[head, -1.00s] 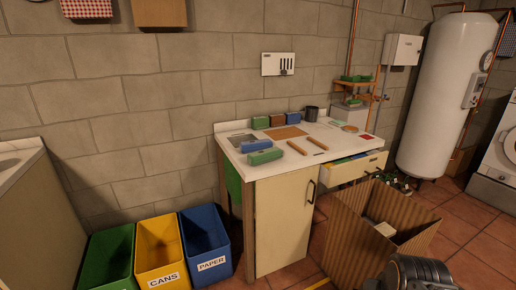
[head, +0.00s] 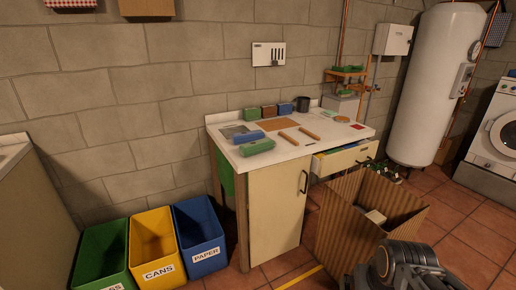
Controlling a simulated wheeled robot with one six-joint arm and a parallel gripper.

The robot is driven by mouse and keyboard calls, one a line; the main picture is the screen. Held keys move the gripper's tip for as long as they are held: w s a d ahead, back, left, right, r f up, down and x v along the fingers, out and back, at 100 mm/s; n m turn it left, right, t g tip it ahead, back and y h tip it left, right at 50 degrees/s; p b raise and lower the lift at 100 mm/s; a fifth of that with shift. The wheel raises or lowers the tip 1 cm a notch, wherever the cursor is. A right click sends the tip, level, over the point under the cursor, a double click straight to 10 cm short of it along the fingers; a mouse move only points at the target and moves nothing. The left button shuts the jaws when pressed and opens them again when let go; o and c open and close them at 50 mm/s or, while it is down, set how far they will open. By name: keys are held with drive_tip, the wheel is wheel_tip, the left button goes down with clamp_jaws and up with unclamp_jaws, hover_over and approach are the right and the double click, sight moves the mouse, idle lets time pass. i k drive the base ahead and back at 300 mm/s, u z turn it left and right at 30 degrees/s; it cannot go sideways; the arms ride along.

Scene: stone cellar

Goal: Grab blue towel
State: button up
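A blue folded bundle (head: 249,137), which may be the blue towel, lies on the left part of the white counter (head: 345,140). A green bundle (head: 257,147) lies just in front of it. Another small blue item (head: 285,108) stands at the back of the counter beside a brown one and a green one. I cannot tell for sure which blue item is a towel. Part of my arm shows at the bottom right, but my gripper's fingers are not in view.
A cardboard box (head: 345,240) stands open before the counter's half-open drawer (head: 345,158). Green, yellow and blue bins (head: 200,238) stand left of the counter. A white boiler (head: 435,90) and a washing machine (head: 497,135) are at the right. Tiled floor lies between.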

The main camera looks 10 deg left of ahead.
sight(240, 138)
drive_tip(key=u, duration=0.55)
drive_tip(key=i, duration=1.1)
drive_tip(key=u, duration=1.3)
drive_tip(key=i, duration=0.85)
drive_tip(key=u, duration=0.6)
